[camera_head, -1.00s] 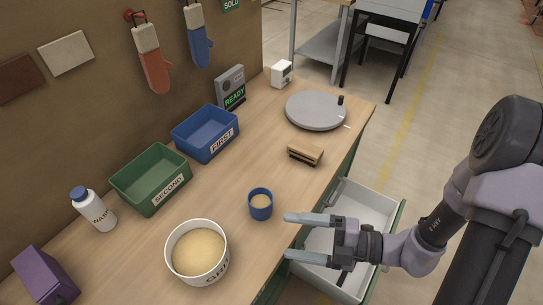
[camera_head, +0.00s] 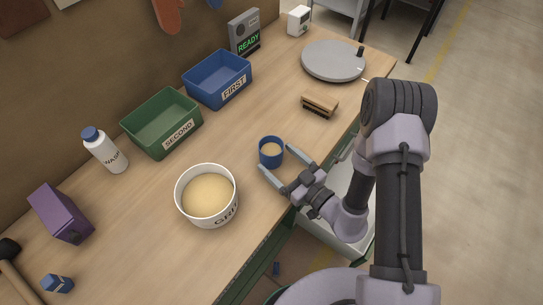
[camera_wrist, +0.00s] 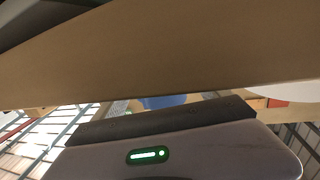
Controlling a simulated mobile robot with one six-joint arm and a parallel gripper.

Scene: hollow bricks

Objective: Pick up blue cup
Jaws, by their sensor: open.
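The blue cup (camera_head: 271,152) stands upright on the wooden bench near its front edge, with tan contents inside. My gripper (camera_head: 277,167) is open and empty at the bench's front edge, its fingers pointing toward the cup. The far fingertip is close to the cup's right side and the near fingertip is to its lower left. I cannot tell whether either finger touches the cup. In the wrist view a small blue patch (camera_wrist: 165,101) shows above my gripper's housing; I cannot tell what it is.
A white tub (camera_head: 207,195) of tan grit stands left of the cup. A wooden brush (camera_head: 320,105) and a grey turntable (camera_head: 333,60) lie to the right. Green (camera_head: 161,123) and blue (camera_head: 218,78) bins stand behind. An open white drawer (camera_head: 345,225) is under my arm.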

